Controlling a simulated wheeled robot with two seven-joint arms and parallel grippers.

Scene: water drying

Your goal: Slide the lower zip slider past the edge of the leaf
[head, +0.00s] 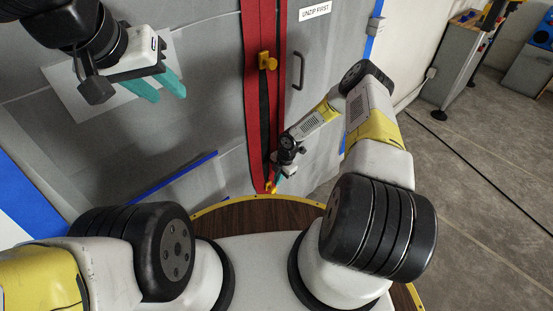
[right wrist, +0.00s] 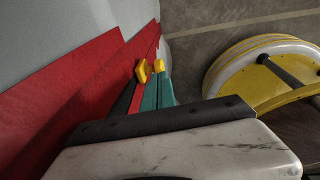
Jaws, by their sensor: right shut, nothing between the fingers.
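A red zip (head: 252,110) runs down the grey sheeting, with a dark strip between its two red bands. The yellow upper slider (head: 267,61) sits high on it. The yellow lower slider (head: 269,187) is near the bottom of the zip, and also shows in the right wrist view (right wrist: 144,70). My right gripper (head: 276,184) is shut and empty, its teal fingertips (right wrist: 160,82) close beside the lower slider; whether they touch it I cannot tell. My left gripper (head: 169,96) is open and empty in front of the sheeting at upper left. The leaf's lower edge is unclear.
A dark handle (head: 297,71) and an "UNZIP FIRST" sign (head: 315,11) are right of the zip. Blue tape (head: 180,175) lies on the sheeting at left.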

